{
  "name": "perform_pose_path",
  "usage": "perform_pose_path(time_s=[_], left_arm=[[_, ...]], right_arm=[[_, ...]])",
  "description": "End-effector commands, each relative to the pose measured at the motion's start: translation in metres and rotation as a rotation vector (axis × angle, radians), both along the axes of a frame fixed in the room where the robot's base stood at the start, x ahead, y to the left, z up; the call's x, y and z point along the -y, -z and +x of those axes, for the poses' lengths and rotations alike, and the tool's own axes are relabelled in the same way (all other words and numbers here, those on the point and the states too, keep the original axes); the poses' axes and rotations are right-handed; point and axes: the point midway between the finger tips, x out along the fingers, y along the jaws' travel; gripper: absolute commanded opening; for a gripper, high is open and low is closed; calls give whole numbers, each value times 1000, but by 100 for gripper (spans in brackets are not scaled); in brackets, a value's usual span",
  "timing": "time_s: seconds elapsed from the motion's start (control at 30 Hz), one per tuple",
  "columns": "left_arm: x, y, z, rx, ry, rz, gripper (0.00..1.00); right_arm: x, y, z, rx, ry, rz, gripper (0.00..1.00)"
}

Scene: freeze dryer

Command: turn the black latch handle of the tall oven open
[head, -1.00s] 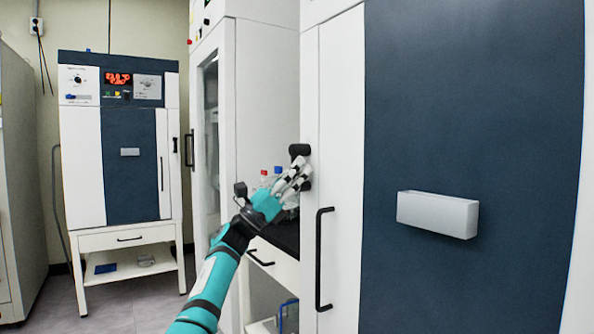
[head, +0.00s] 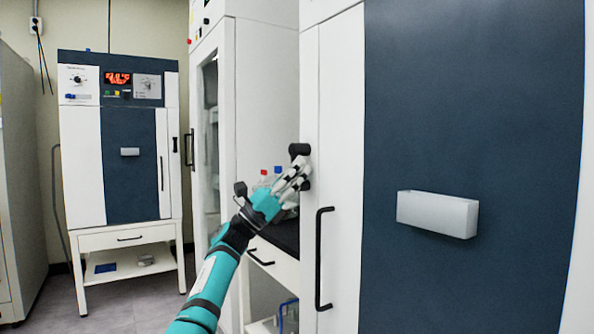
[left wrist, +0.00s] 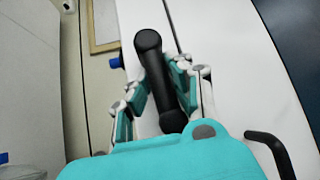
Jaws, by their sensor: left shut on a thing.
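The tall oven is the large white cabinet with a dark blue door panel (head: 475,120) on the right of the head view. Its black latch handle (head: 299,150) sticks out at the left edge of the white front. My left gripper (head: 301,176) is at the handle, with its fingers around the lower part. In the left wrist view the latch handle (left wrist: 154,85) runs between the two fingers of my left gripper (left wrist: 166,82), which is shut on it. The handle's round upper end stands clear of the fingers. My right gripper is in neither view.
A black bar handle (head: 322,258) sits on the white front below the latch. Bottles with red and blue caps (head: 278,172) stand on a dark counter behind my gripper. A smaller oven (head: 128,150) stands at the back left. Grey floor lies between.

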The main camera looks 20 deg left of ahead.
Motion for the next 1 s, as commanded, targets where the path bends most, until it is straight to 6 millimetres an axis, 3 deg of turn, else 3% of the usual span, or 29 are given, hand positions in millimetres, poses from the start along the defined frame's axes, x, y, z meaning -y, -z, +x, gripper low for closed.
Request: perform_pose_path(time_s=[0.17,0.2,0.4,0.77,1.0], left_arm=[[-8,-5,0,-1,-10,-15,0],[-8,-5,0,-1,-10,-15,19],[-5,-3,0,-2,-8,-10,44],[-7,5,-2,-3,-6,-5,44],[-32,37,-21,-5,-9,-3,44]], right_arm=[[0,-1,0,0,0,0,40],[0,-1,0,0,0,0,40],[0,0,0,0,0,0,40],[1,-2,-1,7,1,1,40],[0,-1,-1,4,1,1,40]])
